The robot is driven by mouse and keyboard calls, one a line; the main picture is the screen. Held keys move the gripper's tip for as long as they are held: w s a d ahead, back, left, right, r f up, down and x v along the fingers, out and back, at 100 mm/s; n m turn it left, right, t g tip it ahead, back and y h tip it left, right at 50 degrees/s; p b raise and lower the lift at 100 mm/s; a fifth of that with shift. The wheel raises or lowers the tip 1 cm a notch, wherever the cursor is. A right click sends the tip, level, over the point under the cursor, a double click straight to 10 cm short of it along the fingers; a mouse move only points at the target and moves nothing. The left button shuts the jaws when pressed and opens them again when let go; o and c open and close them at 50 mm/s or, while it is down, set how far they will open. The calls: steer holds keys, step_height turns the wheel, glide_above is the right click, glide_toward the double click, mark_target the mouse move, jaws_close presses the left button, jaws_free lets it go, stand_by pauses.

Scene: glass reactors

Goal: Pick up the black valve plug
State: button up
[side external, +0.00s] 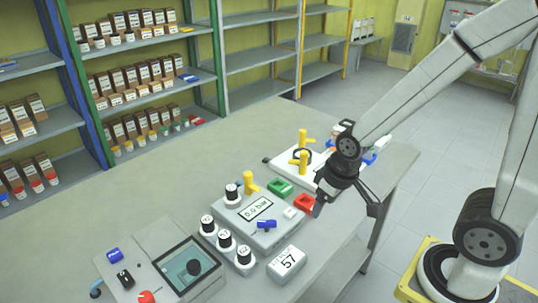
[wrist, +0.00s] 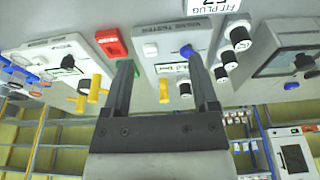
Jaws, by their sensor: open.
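My gripper (side external: 345,208) is open and empty, above the right side of the bench, in front of the white board; its two fingers (wrist: 162,62) show apart in the wrist view. A small black piece (side external: 125,277) lies at the left end of the bench, beside a blue piece (side external: 113,254), far from my gripper. Another small black piece (side external: 266,160) is at the left edge of the white board; a black piece on that board also shows in the wrist view (wrist: 67,62). I cannot tell which is the valve plug.
A grey tester (side external: 262,215) with a display and a blue piece (side external: 266,224) stands mid-bench. Several black-and-white cylinders (side external: 225,238), a white 57 block (side external: 286,262), a screen unit (side external: 188,268), red (side external: 305,202) and green (side external: 279,187) holders stand near. The back-left bench is clear.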

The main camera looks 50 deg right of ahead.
steer(key=shift+o, duration=0.6)
steer(key=shift+w, duration=0.1)
steer(key=m+g, duration=0.3)
steer(key=m, duration=1.3)
glide_above(231, 188)
step_height(231, 188, down, 2)
steer(key=shift+f, duration=0.1)
steer(key=shift+f, duration=1.25)
steer(key=shift+f, duration=0.15)
